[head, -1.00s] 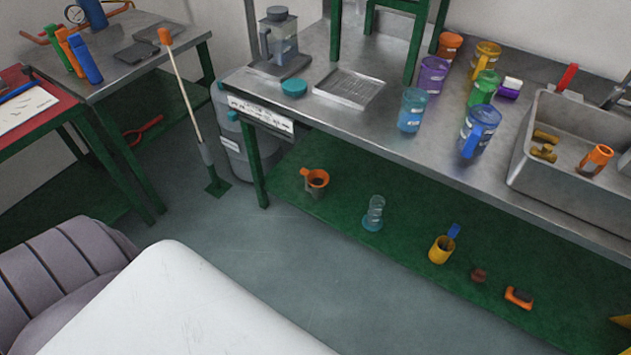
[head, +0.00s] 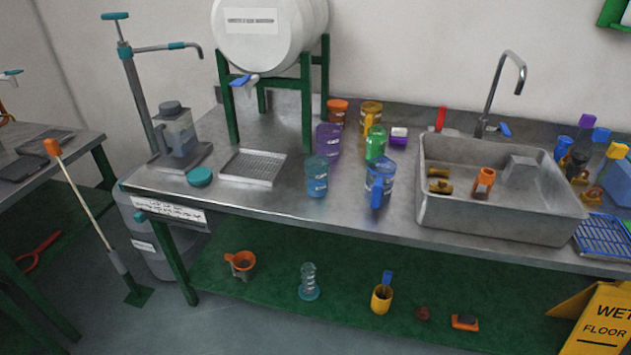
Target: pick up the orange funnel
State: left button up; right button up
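The orange funnel (head: 241,262) is on the green lower shelf (head: 345,314) under the steel workbench, near the shelf's left end. It has an orange rim and handle and a dark grey lower part. It looks upright, and nothing covers it. Neither of my grippers shows in the head view.
A glass coil-like piece (head: 308,283), a yellow cup (head: 381,297) and a small orange-and-black item (head: 465,322) stand along the same shelf. The workbench (head: 260,204) overhangs it. A yellow wet-floor sign (head: 604,318) stands at right.

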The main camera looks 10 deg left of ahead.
aim_at(241, 264)
jog(key=u, duration=0.4)
jog(key=i+j+u, duration=0.2)
jog(key=u, duration=0.15)
jog(key=i+j+u, duration=0.15)
jog(key=u, duration=0.2)
jog(key=i+j+u, duration=0.1)
jog(key=i+u, duration=0.25)
jog(key=k, duration=0.05)
